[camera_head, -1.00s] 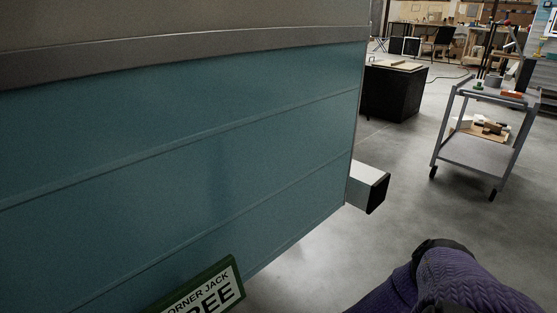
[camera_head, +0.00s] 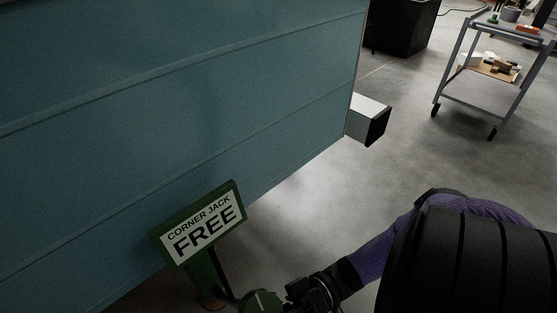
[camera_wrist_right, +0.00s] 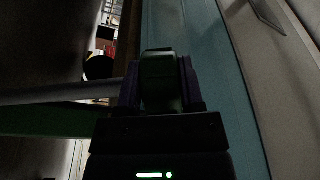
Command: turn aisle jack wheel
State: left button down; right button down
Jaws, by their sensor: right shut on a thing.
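The corner jack stands by the camper's lower edge, with a green-framed sign (camera_head: 203,226) reading "CORNER JACK FREE" and a green post (camera_head: 207,276) below it. A green part of the jack wheel (camera_head: 262,302) shows at the bottom edge of the head view; the rest is cut off. My right gripper (camera_wrist_right: 160,82) is shut on a green piece of the wheel (camera_wrist_right: 159,65), which sits between its fingers in the right wrist view. In the head view my right arm reaches down to the wheel from the right. My left gripper is not in view.
The teal camper wall (camera_head: 180,100) fills the left, close to the jack. A white beam end with a dark cap (camera_head: 368,119) sticks out at its corner. A grey cart (camera_head: 490,85) and a black box (camera_head: 400,25) stand farther back. The floor between is clear.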

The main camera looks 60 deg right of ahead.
jog(key=m+t, duration=0.1)
jog(key=m+t+h, duration=0.1)
jog(key=t, duration=0.1)
jog(key=m+t, duration=0.1)
jog(key=shift+a+t, duration=0.35)
jog(key=shift+t, duration=0.05)
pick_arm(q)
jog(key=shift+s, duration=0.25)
pick_arm(e)
jog(key=shift+w+a+m+t+h, duration=0.1)
jog(key=shift+a+m+t+h, duration=0.05)
jog(key=shift+m+t+h, duration=0.55)
jog(key=shift+a+m+t+h, duration=0.15)
jog(key=shift+m+t+h, duration=0.35)
jog(key=shift+m+t, duration=0.35)
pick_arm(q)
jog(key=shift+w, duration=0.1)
pick_arm(e)
jog(key=shift+t+h, duration=0.3)
jog(key=shift+t, duration=0.05)
jog(key=shift+c, duration=1.1)
grip_release()
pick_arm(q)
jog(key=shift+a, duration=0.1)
